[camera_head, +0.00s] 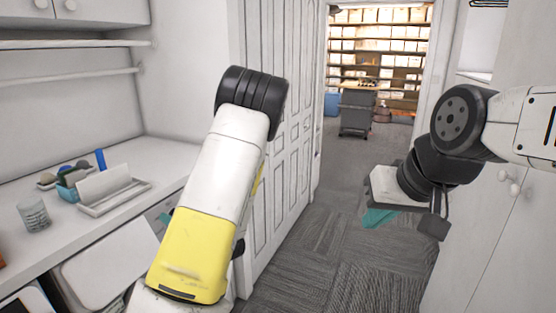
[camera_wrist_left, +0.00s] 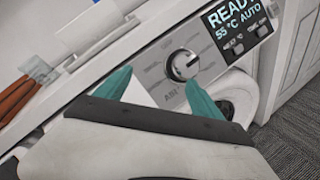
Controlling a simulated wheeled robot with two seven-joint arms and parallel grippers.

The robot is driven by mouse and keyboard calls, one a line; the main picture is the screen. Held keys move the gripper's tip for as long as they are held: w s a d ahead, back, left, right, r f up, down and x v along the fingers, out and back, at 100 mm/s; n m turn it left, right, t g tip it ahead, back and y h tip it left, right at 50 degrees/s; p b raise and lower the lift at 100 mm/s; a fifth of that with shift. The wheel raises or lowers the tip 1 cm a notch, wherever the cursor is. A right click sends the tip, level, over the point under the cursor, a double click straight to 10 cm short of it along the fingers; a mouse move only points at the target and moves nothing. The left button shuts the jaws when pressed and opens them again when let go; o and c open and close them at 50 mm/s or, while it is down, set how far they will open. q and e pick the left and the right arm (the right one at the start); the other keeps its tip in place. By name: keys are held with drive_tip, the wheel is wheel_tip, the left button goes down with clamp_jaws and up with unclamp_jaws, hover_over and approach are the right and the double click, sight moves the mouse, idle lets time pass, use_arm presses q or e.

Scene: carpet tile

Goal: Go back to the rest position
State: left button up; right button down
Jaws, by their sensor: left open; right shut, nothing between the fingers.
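My left arm reaches down at the left middle of the head view, with a yellow section at its lower end. Its gripper is mostly hidden there; only a bit of teal finger shows. In the left wrist view my left gripper (camera_wrist_left: 160,92) is open and empty, its two teal fingers spread before a white appliance panel. My right gripper (camera_head: 380,218) hangs at the right of the head view, above the carpet, with teal fingers shut and nothing held.
The appliance has a round knob (camera_wrist_left: 182,64) and a lit display (camera_wrist_left: 233,20). A panelled door (camera_head: 290,130) stands centre; carpet (camera_head: 315,262) is clear toward the doorway.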

use_arm(q)
drive_tip(key=s+r+n+g+h, duration=0.2)
drive_tip(key=s+r+n+g, duration=0.15)
drive_tip(key=s+n, duration=0.55)
drive_tip(key=s+r+n+g+h, duration=0.1)
drive_tip(key=s+r+n+g, duration=0.2)
drive_tip(key=s+n+g, duration=0.55)
drive_tip(key=s+d+r+n+t+h, duration=0.2)
drive_tip(key=d+r+n+t+h, duration=0.2)
drive_tip(key=d+r+n, duration=0.3)
drive_tip(key=s+d+r+n+t+h, duration=0.3)
drive_tip(key=d+r+n+h, duration=0.3)
drive_tip(key=d+n, duration=0.3)
drive_tip(key=d+t+h, duration=0.1)
drive_tip(key=d, duration=0.2)
drive_tip(key=shift+d+r+t, duration=0.3)
drive_tip(key=shift+d+r, duration=0.05)
